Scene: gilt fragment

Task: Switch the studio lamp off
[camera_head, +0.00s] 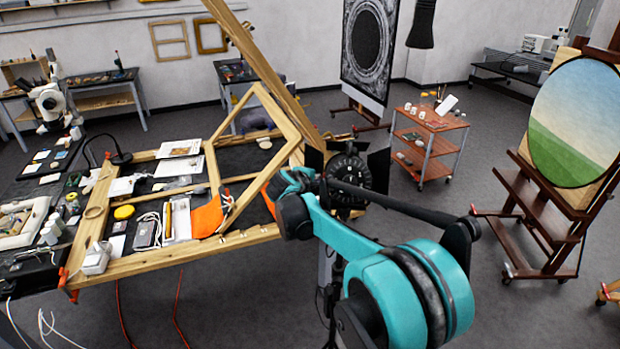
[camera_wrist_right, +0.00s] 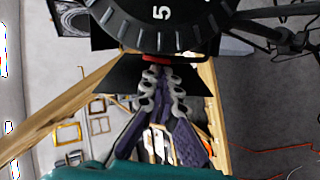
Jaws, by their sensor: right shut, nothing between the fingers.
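The studio lamp (camera_head: 348,172) is a black unit with dark flaps, standing in the middle of the head view behind my right arm. In the right wrist view its black dial (camera_wrist_right: 160,30), marked with a white 5, fills the top. A small red part (camera_wrist_right: 157,59) shows just under the dial's edge. My right gripper (camera_head: 294,178) is shut and empty, close to the lamp in the head view. In the right wrist view its fingertips (camera_wrist_right: 162,70) are together just below the red part; I cannot tell whether they touch it. My left gripper is not in view.
A wooden trolley (camera_head: 430,123) stands behind, and an easel with an oval landscape painting (camera_head: 575,120) is at right. Red cables lie on the floor at lower left.

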